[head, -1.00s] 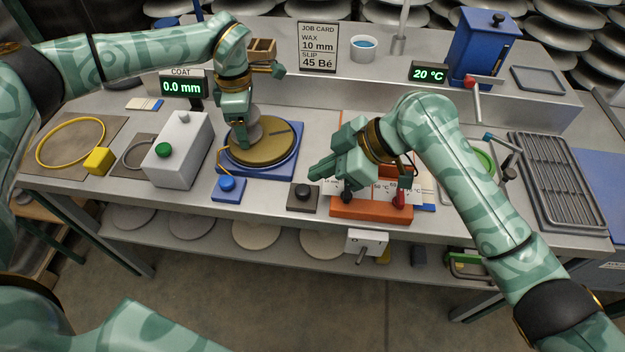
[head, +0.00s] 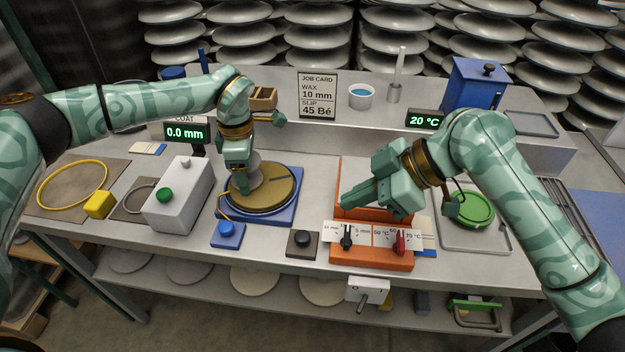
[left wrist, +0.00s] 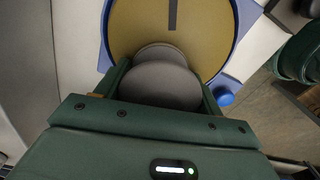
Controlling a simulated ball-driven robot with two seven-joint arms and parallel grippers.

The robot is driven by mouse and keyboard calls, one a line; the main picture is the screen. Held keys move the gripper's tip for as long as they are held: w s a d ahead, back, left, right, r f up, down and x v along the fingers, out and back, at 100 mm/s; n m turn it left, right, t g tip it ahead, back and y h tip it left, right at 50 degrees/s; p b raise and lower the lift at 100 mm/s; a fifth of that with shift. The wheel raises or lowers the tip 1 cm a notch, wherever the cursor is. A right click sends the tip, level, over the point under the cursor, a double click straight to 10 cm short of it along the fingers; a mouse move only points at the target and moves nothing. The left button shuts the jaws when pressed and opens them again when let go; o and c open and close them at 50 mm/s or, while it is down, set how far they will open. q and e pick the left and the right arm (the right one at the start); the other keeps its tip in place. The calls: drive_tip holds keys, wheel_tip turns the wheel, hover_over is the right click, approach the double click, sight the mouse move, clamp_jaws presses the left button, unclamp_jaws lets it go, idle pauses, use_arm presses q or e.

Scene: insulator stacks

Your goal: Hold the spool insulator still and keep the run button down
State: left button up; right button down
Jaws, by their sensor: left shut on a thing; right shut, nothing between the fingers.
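The grey spool insulator (head: 256,172) stands on the tan turntable disc (head: 277,185) in the blue base. My left gripper (head: 242,184) is shut on it; in the left wrist view, the fingers flank the grey spool (left wrist: 160,84). My right gripper (head: 348,204) is shut and empty above the orange knob unit (head: 372,256). Three push buttons show, all untouched: a blue one (head: 227,229) in front of the turntable, a black one (head: 303,238) left of the orange unit, and a green one (head: 164,195) on a white box. No label shows which is the run button.
A yellow ring (head: 72,186) and yellow cube (head: 98,205) lie at the left. A coat display (head: 184,133) reads 0.0 mm. A green round item (head: 470,210) sits on a tray at the right, partly behind my right arm.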

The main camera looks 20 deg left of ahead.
use_arm(q)
drive_tip(key=shift+s+f, duration=0.1)
idle(0.3)
drive_tip(key=o, duration=1.3)
drive_tip(key=shift+o, duration=0.2)
